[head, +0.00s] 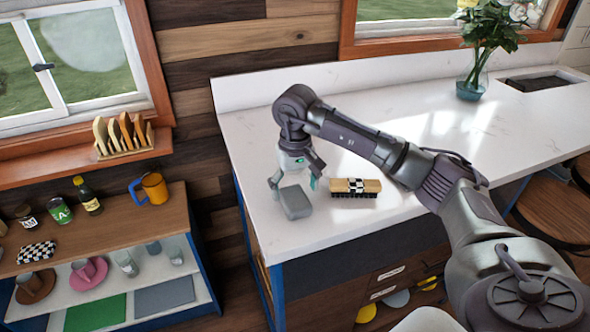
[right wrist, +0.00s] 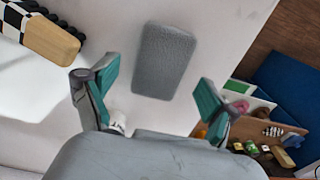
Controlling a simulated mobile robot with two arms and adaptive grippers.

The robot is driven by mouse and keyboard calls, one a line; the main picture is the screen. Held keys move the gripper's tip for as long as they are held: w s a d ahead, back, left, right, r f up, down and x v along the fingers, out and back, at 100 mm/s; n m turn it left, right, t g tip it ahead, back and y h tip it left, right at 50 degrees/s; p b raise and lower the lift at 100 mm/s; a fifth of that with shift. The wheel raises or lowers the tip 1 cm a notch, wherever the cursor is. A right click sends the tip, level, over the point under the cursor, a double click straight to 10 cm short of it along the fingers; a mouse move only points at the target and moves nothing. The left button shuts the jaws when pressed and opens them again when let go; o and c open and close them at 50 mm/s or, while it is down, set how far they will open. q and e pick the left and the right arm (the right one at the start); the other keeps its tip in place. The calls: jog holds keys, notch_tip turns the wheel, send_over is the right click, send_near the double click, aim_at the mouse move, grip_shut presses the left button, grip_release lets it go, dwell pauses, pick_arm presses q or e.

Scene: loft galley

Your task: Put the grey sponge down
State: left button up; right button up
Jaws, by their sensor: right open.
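The grey sponge (head: 295,202) lies on the white countertop (head: 262,155), near its left front corner. It also shows whole in the right wrist view (right wrist: 165,62), flat on the white surface, beyond and between my fingertips. My right gripper (head: 294,183) is just above and behind the sponge, pointing down. In the right wrist view its teal fingers (right wrist: 159,86) are spread wide, with nothing between them, and I see no contact with the sponge. My left gripper is not in view.
A wooden brush (head: 355,187) with a checkered band lies right of the sponge. A flower vase (head: 472,82) stands far back right. A shelf unit (head: 115,232) with an orange mug (head: 154,187) and jars stands left, beyond a gap. The counter's middle is clear.

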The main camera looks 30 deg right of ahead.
aim_at(295, 197)
notch_tip(295, 197, up, 9)
jog(key=b, duration=0.1)
dwell(0.7)
